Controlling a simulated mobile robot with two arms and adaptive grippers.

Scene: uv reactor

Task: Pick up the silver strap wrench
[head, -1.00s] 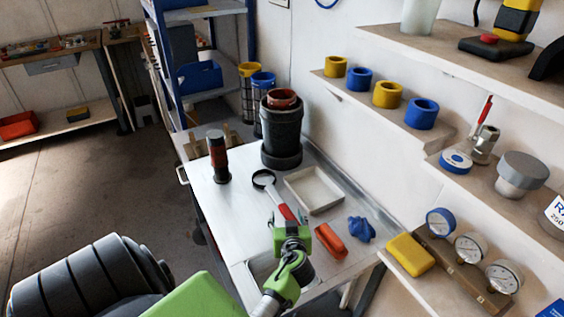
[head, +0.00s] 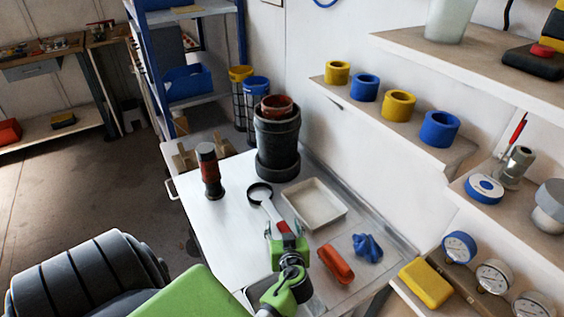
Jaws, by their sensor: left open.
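The silver strap wrench (head: 267,208) lies on the metal worktable in the head view. It has a black strap loop at the far end, a silver handle and a red grip at the near end. My left gripper (head: 284,236), green and grey, is open at the red grip. The gripper covers the near end of the handle, so I cannot tell whether the fingers touch it. My right gripper is not in view.
A shallow tray (head: 339,216) lies close right of the wrench. A black cylindrical housing (head: 278,150) and a red-black flashlight-like tool (head: 209,172) stand behind. A red-orange object (head: 336,264) and a blue glove-like item (head: 367,247) lie right of my gripper. Wall shelves bound the right side.

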